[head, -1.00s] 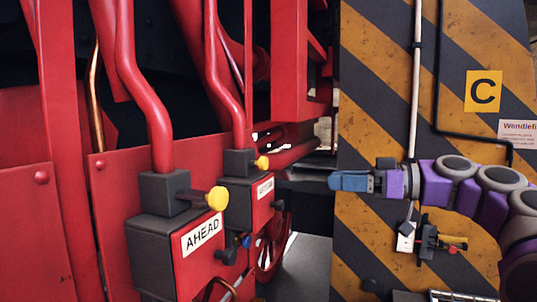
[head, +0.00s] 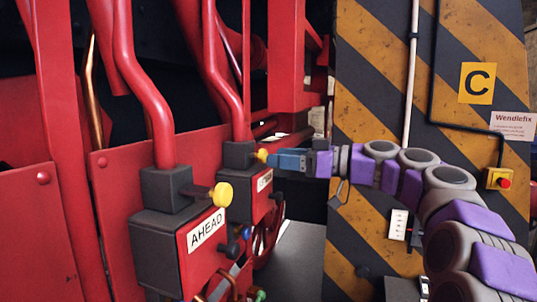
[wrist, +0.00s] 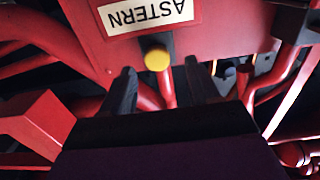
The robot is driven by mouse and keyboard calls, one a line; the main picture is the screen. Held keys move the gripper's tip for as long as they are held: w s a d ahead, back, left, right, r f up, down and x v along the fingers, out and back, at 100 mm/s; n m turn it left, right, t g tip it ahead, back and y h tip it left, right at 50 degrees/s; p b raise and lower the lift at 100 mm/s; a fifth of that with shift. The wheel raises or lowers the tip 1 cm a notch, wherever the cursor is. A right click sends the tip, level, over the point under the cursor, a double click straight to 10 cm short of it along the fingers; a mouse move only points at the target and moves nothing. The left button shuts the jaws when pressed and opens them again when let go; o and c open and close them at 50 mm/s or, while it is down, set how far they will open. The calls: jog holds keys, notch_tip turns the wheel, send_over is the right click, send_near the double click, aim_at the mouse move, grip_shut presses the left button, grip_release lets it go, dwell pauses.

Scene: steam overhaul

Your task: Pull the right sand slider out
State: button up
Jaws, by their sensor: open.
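The right sand slider is a yellow round knob (head: 261,155) on a dark stem, on the farther red box (head: 248,207). In the wrist view, which is upside down, this knob (wrist: 157,59) sits beside a white ASTERN label (wrist: 148,14). My gripper (head: 280,160) reaches in from the right with its blue fingers at the knob. In the wrist view my gripper (wrist: 157,80) is open, with the knob between the fingertips. I cannot tell whether the fingers touch it. The left slider's yellow knob (head: 221,194) is on the nearer box, above the AHEAD label (head: 206,231).
Red pipes (head: 140,80) rise from both boxes, close to my gripper's left. A striped yellow and black panel (head: 375,75) stands behind my arm, with a C sign (head: 477,83) and a red-buttoned yellow box (head: 498,179). A red handwheel (head: 268,235) hangs below the farther box.

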jog(key=shift+w+a, duration=0.75)
jog(key=shift+w, duration=0.05)
